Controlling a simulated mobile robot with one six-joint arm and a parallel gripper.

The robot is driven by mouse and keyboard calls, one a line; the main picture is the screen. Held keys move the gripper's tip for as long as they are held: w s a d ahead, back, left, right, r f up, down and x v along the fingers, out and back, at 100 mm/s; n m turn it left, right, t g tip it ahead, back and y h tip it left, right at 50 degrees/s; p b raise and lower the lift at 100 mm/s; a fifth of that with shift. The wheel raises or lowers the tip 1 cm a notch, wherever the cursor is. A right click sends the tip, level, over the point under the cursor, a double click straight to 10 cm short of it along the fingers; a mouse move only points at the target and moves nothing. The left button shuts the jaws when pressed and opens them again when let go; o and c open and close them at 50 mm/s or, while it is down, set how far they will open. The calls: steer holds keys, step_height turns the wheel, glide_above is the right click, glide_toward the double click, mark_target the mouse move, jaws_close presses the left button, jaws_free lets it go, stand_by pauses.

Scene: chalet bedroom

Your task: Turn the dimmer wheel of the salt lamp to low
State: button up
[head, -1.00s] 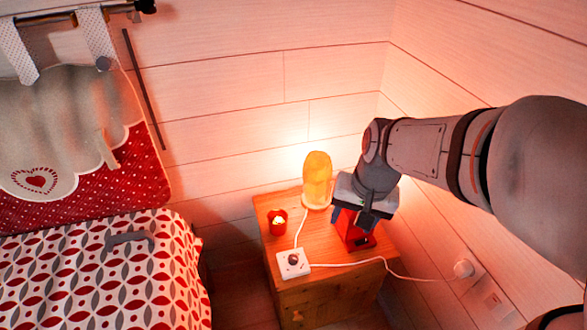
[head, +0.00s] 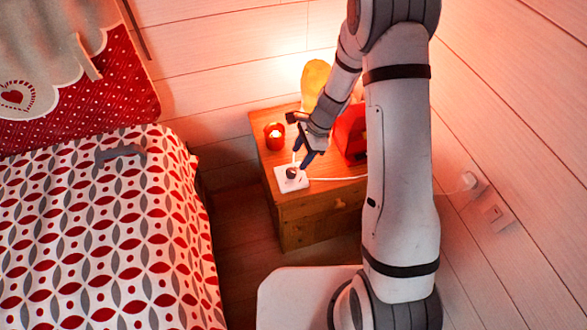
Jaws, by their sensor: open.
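The salt lamp (head: 314,80) glows orange at the back of the wooden nightstand (head: 300,208); my arm hides its lower right part. A white cord runs from it to a white dimmer box (head: 285,184) at the nightstand's front left corner. The dark dimmer wheel (head: 292,172) sits on top of the box. My gripper (head: 299,161) is open, pointing down, with its fingertips just above or beside the wheel. I cannot tell whether they touch it. The wheel's setting is too small to read.
A red candle holder (head: 274,136) stands left of my gripper. A red object (head: 351,133) is partly hidden behind my arm. The bed (head: 100,235) is at left, with a grey object (head: 120,153) on it. A wall plug (head: 469,181) is at right.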

mark_target(292, 171)
steer(key=b+x, duration=0.1)
steer(key=x, duration=0.6)
steer(key=shift+c, duration=0.3)
steer(key=shift+d, duration=0.1)
steer(key=c, duration=0.9)
